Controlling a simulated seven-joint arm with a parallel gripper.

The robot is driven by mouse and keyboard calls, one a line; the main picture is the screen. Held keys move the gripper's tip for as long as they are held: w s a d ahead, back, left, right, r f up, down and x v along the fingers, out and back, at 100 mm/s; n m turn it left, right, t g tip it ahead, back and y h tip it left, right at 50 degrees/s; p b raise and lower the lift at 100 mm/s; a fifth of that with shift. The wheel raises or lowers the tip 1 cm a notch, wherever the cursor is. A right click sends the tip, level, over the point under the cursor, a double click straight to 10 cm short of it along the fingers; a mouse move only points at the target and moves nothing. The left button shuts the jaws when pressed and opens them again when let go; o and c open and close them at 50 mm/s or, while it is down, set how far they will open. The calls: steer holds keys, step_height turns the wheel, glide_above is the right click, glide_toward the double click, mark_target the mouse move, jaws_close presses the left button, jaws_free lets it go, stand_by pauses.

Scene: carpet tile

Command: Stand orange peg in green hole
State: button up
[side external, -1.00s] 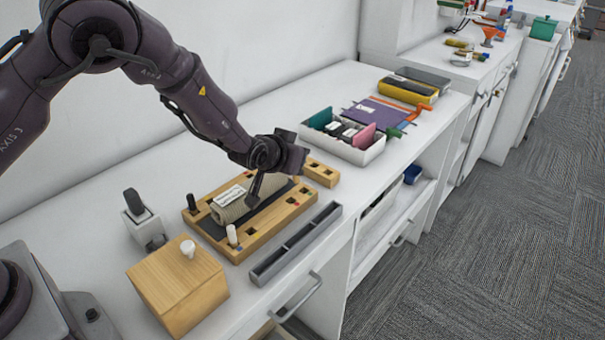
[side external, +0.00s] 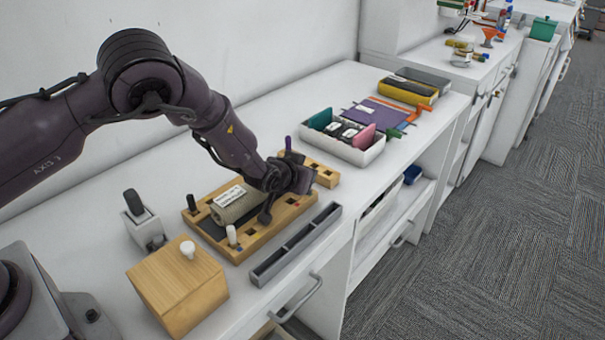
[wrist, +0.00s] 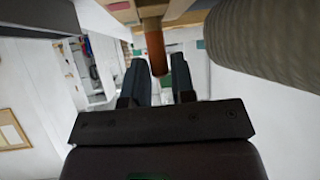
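The orange peg (wrist: 156,50) shows in the wrist view between the two fingers of my gripper (wrist: 161,68). The fingers sit close on both sides of it, and its far part runs up to a wood-coloured surface at the top. In the side view my gripper (side external: 282,200) is low over the right end of the wooden board (side external: 262,240) and hides the peg. The green mark and its hole cannot be picked out there. I cannot tell whether the peg's end is in a hole.
A labelled grey roll (side external: 236,207) lies on the board, close beside my gripper. A black peg (side external: 191,203) and a white peg (side external: 231,236) stand on the board. A purple peg (side external: 288,143) stands at the small wooden rack (side external: 325,174). A grey tray (side external: 296,245) lies in front.

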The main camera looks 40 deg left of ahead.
steer(key=shift+o, duration=1.1)
steer(key=shift+r, duration=0.2)
steer(key=s+r+g+h, duration=0.3)
steer(key=s+r+h, duration=0.1)
steer(key=s+r, duration=1.65)
steer(key=s+a+r+m+g+y, duration=0.1)
steer(key=s+r, duration=0.3)
steer(key=s, duration=0.4)
steer(key=s+a+r+m+g, duration=0.1)
steer(key=s+a+r, duration=0.2)
steer(key=s, duration=0.5)
steer(key=shift+s+a+r+y, duration=0.35)
steer(key=shift+a+r+y, duration=0.05)
steer(key=shift+r, duration=0.3)
